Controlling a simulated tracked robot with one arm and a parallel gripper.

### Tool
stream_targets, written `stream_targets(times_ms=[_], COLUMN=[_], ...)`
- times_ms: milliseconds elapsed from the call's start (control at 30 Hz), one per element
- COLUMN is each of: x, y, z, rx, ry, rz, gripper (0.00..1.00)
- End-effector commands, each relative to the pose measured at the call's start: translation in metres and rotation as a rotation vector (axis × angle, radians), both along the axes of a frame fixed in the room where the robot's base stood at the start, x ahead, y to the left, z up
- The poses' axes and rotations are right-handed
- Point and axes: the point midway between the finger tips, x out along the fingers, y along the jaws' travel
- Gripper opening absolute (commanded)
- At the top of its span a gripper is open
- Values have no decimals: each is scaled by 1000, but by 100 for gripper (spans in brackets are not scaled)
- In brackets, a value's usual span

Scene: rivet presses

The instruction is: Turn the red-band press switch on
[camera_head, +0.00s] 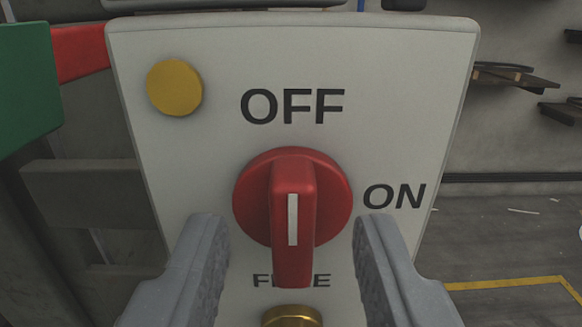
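The red rotary switch (293,205) sits on a pale grey switch panel (400,110) straight ahead. Its handle is upright, and its white marker line is vertical, under the word OFF. The word ON is to the right of the knob. My gripper (292,235) is open, with one grey finger on each side of the lower knob. There is visible space between the handle and each finger. A red band (80,52) shows behind the panel at the upper left, partly hidden.
A yellow round lamp or button (175,88) is at the panel's upper left. A brass button (291,317) lies below a partly hidden label. A green part (28,88) is at the left edge. Shelves (515,76) and floor with a yellow line (510,283) are behind at right.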

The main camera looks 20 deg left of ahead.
Motion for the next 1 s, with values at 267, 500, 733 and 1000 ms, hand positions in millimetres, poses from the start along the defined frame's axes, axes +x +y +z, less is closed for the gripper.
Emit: stream_targets(times_ms=[267,500,733,1000], x=[19,21,21,21], y=[7,7,7,11], z=[0,0,0,0], rx=[1,1,1,3], ry=[-2,0,0,1], rz=[1,0,0,3], gripper=[36,36,6,0])
